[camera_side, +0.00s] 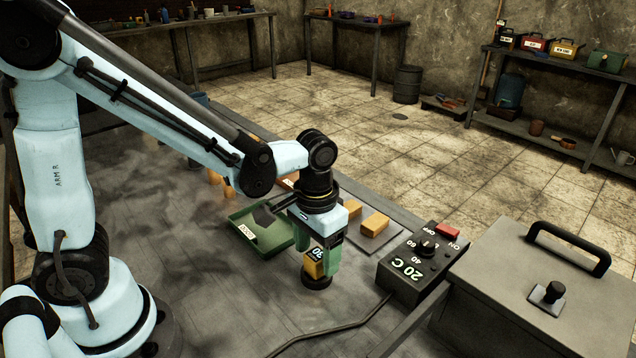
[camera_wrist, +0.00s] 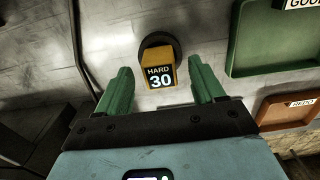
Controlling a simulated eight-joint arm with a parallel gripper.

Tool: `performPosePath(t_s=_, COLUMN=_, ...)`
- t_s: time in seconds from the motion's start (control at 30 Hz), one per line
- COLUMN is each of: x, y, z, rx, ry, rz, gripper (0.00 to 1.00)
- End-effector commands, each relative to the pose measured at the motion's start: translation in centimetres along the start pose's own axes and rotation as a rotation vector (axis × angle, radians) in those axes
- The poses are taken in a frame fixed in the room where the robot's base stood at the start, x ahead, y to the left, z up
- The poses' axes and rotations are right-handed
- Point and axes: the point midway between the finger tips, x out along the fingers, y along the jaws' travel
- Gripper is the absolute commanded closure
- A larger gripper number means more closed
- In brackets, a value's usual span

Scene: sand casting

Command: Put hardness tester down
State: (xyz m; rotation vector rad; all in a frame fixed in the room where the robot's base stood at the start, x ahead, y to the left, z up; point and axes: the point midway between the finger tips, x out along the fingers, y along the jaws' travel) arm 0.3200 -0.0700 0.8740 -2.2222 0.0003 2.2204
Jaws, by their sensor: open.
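The hardness tester (camera_side: 314,268) is a small yellow block with a dark display on a round black base. It stands upright on the grey bench top. In the wrist view the tester (camera_wrist: 160,72) shows "HARD 30" and sits between the tips of the two green fingers, with gaps on both sides. My gripper (camera_side: 318,254) is open and low over the bench at the tester, pointing down. In the side view a finger hides part of the tester.
A green tray (camera_side: 262,243) lies just behind the gripper; the wrist view reads "GOOD" on it. A red-brown tray (camera_wrist: 268,113) is beside it. Tan blocks (camera_side: 375,224) lie on a plate. A 20 C control box (camera_side: 405,272) and a lidded metal box (camera_side: 510,300) stand right. A cable crosses the front.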

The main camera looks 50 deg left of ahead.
Motion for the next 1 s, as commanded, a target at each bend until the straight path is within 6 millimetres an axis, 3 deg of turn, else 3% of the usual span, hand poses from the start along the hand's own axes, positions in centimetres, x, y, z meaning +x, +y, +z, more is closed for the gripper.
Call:
performPosePath(t_s=0.6, x=-8.8, y=0.0, z=0.0, rx=0.0, ry=0.0, rz=0.0, gripper=0.32)
performPosePath(t_s=0.8, x=-10.6, y=0.0, z=0.0, rx=0.0, ry=0.0, rz=0.0, gripper=0.32)
performPosePath(t_s=1.0, x=-11.1, y=-0.6, z=0.3, rx=-0.003, ry=0.035, rz=0.007, gripper=0.32)
